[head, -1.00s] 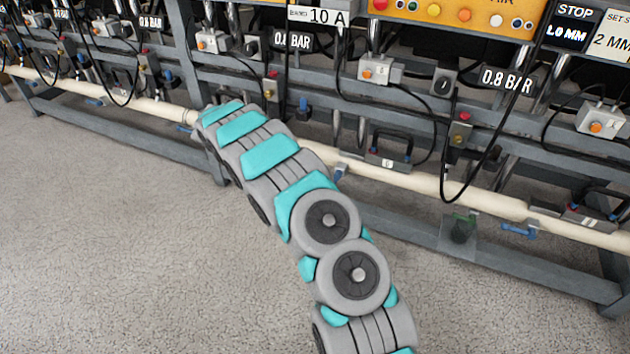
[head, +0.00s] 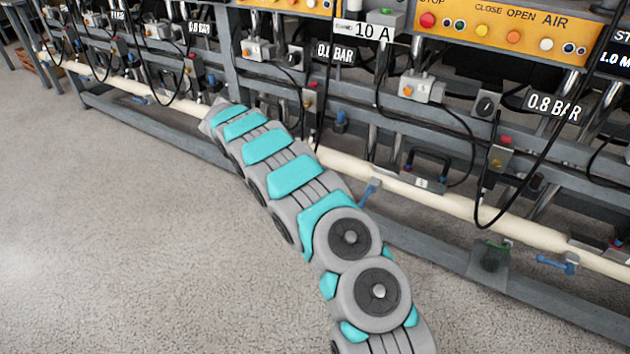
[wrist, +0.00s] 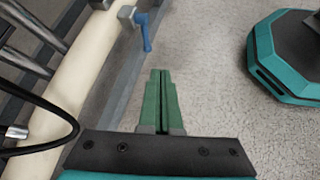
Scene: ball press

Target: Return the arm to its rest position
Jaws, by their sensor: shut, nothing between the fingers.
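My gripper (wrist: 161,82) shows in the wrist view with its two green fingers shut together and nothing between them. It points over the grey floor, beside a cream pipe and a grey frame beam that lie to its left. In the head view my arm (head: 295,180) stretches from the bottom right up and left toward the press frame. The gripper itself cannot be made out in the head view.
The cream pipe (head: 452,203) runs low along the machine row, with a blue-handled valve (wrist: 145,34) close ahead of the fingers. Black cables (head: 488,185) hang in loops. An orange control panel (head: 500,36) is above. The floor (head: 120,240) at left is clear.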

